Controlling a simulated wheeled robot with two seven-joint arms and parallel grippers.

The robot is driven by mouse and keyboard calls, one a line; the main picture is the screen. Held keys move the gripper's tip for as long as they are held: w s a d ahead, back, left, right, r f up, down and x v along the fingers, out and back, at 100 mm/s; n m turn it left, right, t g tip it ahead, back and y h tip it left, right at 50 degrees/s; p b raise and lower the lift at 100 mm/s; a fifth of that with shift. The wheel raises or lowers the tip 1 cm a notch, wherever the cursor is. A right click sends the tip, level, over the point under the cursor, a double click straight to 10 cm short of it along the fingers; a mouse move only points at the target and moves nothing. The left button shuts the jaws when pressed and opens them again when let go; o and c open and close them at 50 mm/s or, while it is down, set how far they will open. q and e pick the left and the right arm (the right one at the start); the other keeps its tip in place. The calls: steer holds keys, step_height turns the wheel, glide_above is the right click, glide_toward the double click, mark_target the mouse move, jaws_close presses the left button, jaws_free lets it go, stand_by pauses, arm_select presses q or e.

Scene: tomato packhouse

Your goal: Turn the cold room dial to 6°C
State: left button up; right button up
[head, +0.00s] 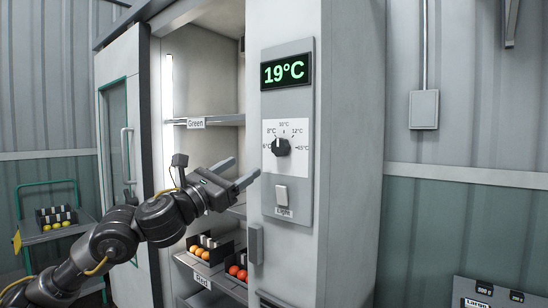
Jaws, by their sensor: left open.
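The cold room dial (281,147) is a dark knob on a white scale plate, set in a grey control panel (304,195). Marks run around it from 6°C at the left, over 8°C, about 10°C at the top and 12°C, to 15°C at the right. A pale mark shows on the knob's upper left; its exact setting is too small to tell. The green display (286,70) above reads 19°C. My left gripper (243,172) is open and empty, to the left of and slightly below the dial, apart from it. My right gripper is not in view.
A switch (282,194) labelled Light sits below the dial. Left of the panel, the open cold room has a shelf (220,119) labelled Green and crates of orange and red tomatoes (237,271) lower down. A cart (60,235) stands far left.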

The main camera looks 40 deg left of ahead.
mark_target(278, 148)
arm_select(q)
steer(key=p+x, duration=0.2)
steer(key=x, duration=0.1)
steer(key=p+x, duration=0.3)
steer(key=x, duration=0.1)
steer(key=d+p+x, duration=0.1)
steer(key=p+x, duration=0.1)
steer(key=x, duration=0.2)
steer(key=shift+s+d+p, duration=0.1)
steer(key=shift+d+p, duration=0.05)
steer(key=shift+p, duration=0.2)
steer(key=shift+w, duration=0.5)
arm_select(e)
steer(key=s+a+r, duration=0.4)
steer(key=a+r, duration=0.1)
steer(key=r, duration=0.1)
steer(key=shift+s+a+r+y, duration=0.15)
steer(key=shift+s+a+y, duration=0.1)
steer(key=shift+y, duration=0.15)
arm_select(q)
steer(key=shift+c, duration=0.4)
